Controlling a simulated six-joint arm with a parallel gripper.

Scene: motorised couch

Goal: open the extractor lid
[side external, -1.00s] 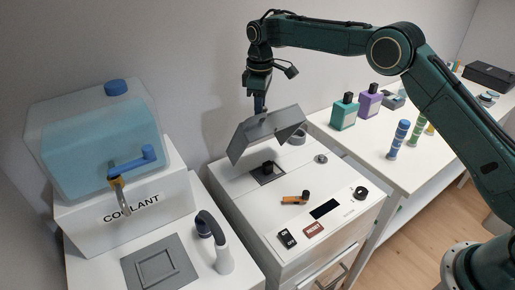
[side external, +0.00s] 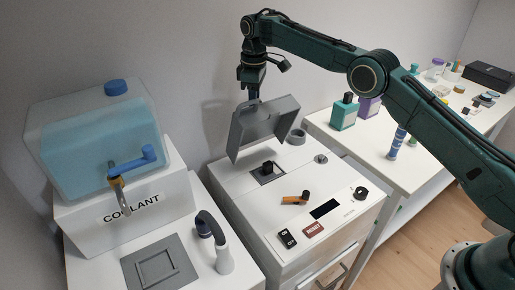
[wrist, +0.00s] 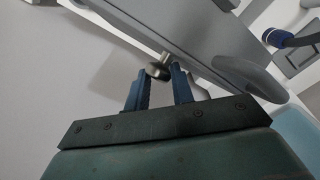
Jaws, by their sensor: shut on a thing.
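The grey extractor lid (side external: 262,126) stands tilted up steeply above the white extractor (side external: 240,192), its hollow underside facing the front. The dark fitting (side external: 267,168) in the extractor's top is uncovered below it. My gripper (side external: 253,98) is at the lid's upper edge. In the wrist view, the blue fingers of my gripper (wrist: 160,85) are on either side of a round metal knob (wrist: 158,70) on the lid (wrist: 190,30), shut on it. The exact contact at the fingertips is partly hidden.
Bottles (side external: 344,112) stand on the right-hand bench. The wall is close behind the lid.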

